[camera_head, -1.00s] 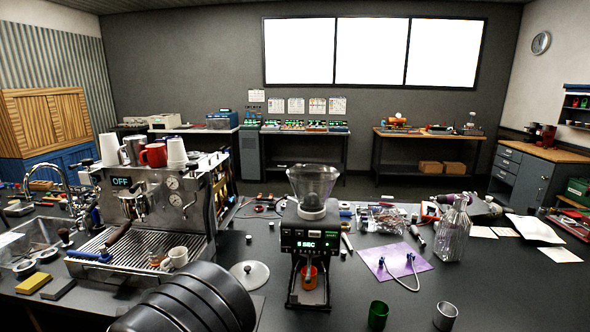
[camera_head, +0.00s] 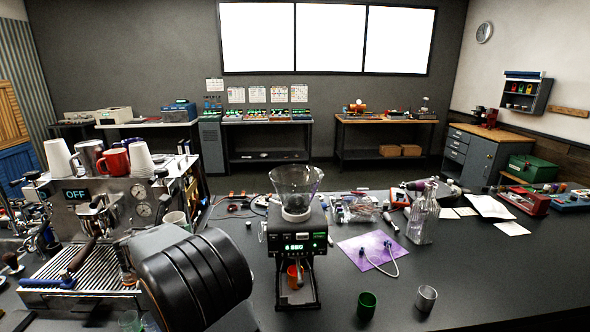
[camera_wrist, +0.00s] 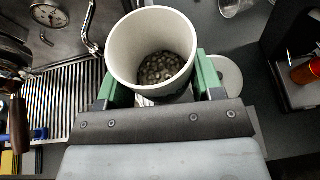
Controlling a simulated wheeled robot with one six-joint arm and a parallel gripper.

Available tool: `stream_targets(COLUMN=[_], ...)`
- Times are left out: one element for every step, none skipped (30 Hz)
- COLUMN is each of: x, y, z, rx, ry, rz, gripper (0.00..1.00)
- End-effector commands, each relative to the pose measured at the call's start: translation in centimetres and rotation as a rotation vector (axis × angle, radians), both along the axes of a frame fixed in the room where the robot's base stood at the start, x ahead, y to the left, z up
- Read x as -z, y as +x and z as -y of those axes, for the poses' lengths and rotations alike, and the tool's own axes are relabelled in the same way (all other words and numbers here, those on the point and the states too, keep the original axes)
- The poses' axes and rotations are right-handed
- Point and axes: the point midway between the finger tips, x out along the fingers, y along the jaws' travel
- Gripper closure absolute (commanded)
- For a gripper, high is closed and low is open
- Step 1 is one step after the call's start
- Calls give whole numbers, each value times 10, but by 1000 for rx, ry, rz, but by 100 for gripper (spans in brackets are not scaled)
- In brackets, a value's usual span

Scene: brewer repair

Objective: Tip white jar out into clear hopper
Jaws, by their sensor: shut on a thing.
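The white jar (camera_wrist: 122,52) is in the wrist view, mouth facing the camera, with dark roundish beans (camera_wrist: 166,70) in the bottom. My gripper (camera_wrist: 160,84) is shut on it, one green finger on each side. In the head view my dark arm hides most of the gripper; a pale rim just behind the arm looks like the jar (camera_head: 177,219). The clear hopper (camera_head: 296,188) is a wide funnel on top of the black grinder (camera_head: 293,240), to the right of my arm. I cannot see whether it holds anything.
The espresso machine (camera_head: 110,205) with cups on top stands left. An orange cup (camera_head: 294,275) sits in the grinder. A white lid (camera_wrist: 228,75) lies below the jar. A green cup (camera_head: 367,305), metal cup (camera_head: 427,297) and glass bottle (camera_head: 424,218) stand right of the grinder.

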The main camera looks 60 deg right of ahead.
Motion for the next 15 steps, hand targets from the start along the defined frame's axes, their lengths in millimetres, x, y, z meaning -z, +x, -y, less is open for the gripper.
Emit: stream_targets(x=[-15,-21,-30,-36,-41,-50,-55,-61,-69,-74,-80,-86,-91,-96,-102], y=[-1,-3,-5,-7,-10,-14,-17,-21,-27,-31,-36,-43,-48,-53,-60], z=[18,27,41,50,60,73,83,93,105,115,124,136,145,153,164], rx=[62,99,150,187,226,279,318,358,411,451,490,543,580,617,664], ry=[-1,0,0,0,0,1,0,1,1,0,1,1,1,2,1], rz=[5,4,4,3,2,3,2,2,0,2,0,1,1,0,0], gripper=[69,69,69,69,69,69,69,69,69,69,69,69,69,69,69])
